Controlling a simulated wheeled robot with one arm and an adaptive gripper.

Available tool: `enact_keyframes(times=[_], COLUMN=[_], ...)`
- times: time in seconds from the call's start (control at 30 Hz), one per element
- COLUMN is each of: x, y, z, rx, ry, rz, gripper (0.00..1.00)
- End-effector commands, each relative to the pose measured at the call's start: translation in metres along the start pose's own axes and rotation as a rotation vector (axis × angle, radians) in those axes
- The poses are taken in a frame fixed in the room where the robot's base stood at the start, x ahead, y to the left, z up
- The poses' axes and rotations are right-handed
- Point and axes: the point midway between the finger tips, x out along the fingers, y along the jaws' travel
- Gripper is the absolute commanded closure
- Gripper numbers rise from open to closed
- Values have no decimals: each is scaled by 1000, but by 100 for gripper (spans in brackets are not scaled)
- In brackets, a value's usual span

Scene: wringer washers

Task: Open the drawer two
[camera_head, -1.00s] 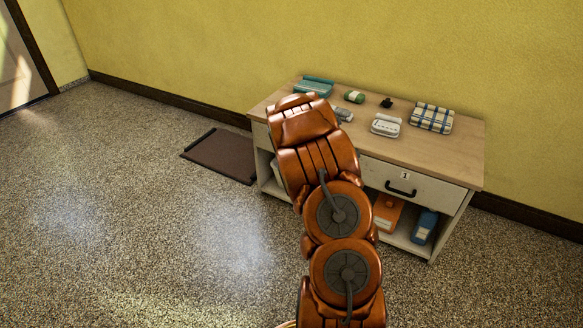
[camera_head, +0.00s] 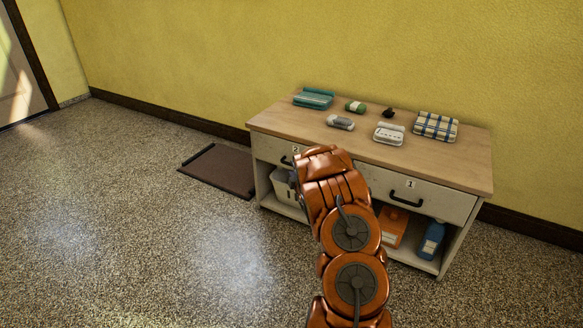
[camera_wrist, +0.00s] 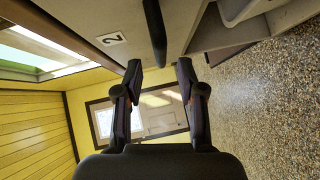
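Drawer two (camera_head: 268,150) is the left drawer of a wooden-topped bench and looks shut. Its "2" label and part of its dark handle (camera_head: 286,161) show just left of my arm, which hides the rest. In the wrist view the handle (camera_wrist: 155,30) runs upright in the picture beside the "2" label (camera_wrist: 111,39). My gripper (camera_wrist: 160,68) is open and empty, with its two fingers apart below the handle. The handle's end lines up with the gap between the fingertips; contact is not visible. In the head view the gripper is mostly hidden by my arm.
Drawer one (camera_head: 430,195) is shut on the right. The benchtop (camera_head: 270,122) holds several small items. The open shelf below holds a pale bin (camera_head: 283,190), an orange box (camera_head: 392,228) and a blue bottle (camera_head: 431,240). A brown mat (camera_head: 218,170) lies on the floor at left.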

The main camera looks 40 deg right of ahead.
Motion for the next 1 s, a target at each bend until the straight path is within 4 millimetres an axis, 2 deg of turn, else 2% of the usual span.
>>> enact_keyframes(times=[0.4, 0.8, 1.0], x=[41, 47, 47], y=[-2, -1, -1], z=[0, 0, 0], rx=[1, 1, 1], ry=[1, -1, -1], rz=[1, -2, -2], gripper=[61, 61, 80])
